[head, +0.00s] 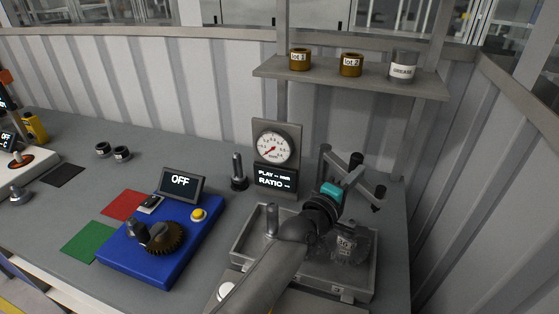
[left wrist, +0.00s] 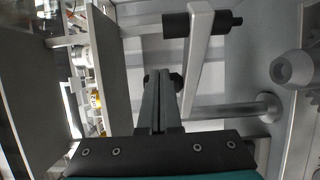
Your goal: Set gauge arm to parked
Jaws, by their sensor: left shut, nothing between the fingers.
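The gauge arm (left wrist: 199,65) shows in the left wrist view as a light grey bar with a black grip across its upper end. It stands just right of my left gripper (left wrist: 160,75), whose two fingers are together and empty. Whether they touch the bar is unclear. In the head view my left gripper (head: 355,160), with a teal band behind it, is above the grey tray, among dark grey bars right of the gauge. Which of these bars is the gauge arm is hard to tell there. The dial gauge (head: 273,147) stands above a display reading "PLAY -- mm" and "RATIO --". My right gripper is out of view.
A grey tray (head: 240,245) holding gear-like parts lies under my left arm. A blue unit (head: 190,245) with a gear and an "OFF" screen stands to the left. A shelf (head: 300,75) with several labelled containers hangs above. Corrugated walls close off the back and right.

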